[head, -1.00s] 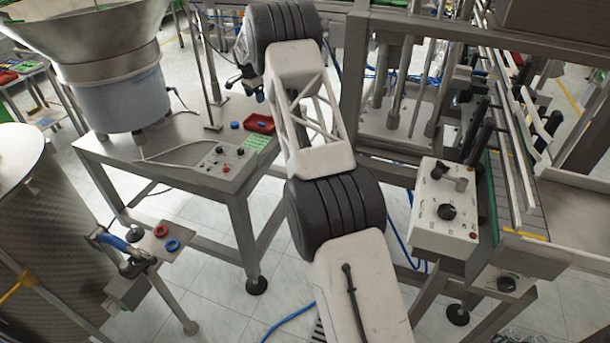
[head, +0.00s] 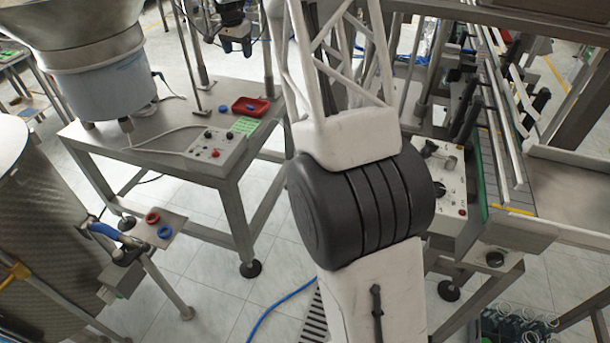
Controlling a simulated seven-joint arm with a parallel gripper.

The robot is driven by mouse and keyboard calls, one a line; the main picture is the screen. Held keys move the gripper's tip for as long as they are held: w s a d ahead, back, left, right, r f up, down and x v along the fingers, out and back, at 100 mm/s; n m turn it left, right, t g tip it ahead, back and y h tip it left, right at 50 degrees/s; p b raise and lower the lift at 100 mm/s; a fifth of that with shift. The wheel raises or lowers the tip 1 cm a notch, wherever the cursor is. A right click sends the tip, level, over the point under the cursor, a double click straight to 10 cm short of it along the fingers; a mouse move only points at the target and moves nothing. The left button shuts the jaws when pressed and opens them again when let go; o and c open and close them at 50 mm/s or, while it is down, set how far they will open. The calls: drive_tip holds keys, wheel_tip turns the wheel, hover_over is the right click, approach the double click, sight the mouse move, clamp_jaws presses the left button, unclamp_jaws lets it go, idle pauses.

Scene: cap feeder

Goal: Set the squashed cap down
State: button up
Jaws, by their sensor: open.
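My gripper (head: 237,46) is at the top of the head view, above and behind the feeder table. It is open, with no cap visible between its fingers. A small blue cap (head: 223,109) lies on the steel table, just left of a red tray (head: 264,107). It is too small to tell whether this cap is squashed.
A green card (head: 243,126) and a control box (head: 212,150) with a cable are at the table's front. The feeder bowl (head: 105,85) stands left. A red ring (head: 152,217) and a blue ring (head: 164,231) sit on a small plate. A conveyor (head: 497,165) runs at right.

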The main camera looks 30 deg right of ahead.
drive_tip(key=s+a+r+n, duration=0.2)
drive_tip(key=s+r, duration=0.2)
drive_tip(key=s, duration=0.7)
drive_tip(key=s+a+r+n+t, duration=0.1)
drive_tip(key=s+r, duration=0.3)
drive_tip(key=s, duration=0.7)
drive_tip(key=s+a+r+n, duration=0.2)
drive_tip(key=s+r, duration=0.2)
drive_tip(key=s, duration=0.7)
drive_tip(key=s+a+f+n, duration=0.1)
drive_tip(key=s+f+n, duration=0.1)
drive_tip(key=s, duration=1.5)
drive_tip(key=s+a+f+n, duration=0.2)
drive_tip(key=s+f, duration=0.3)
drive_tip(key=s, duration=1.2)
drive_tip(key=shift+f+n+t+y, duration=0.2)
drive_tip(key=shift+n+t+y, duration=0.15)
drive_tip(key=shift+n, duration=0.35)
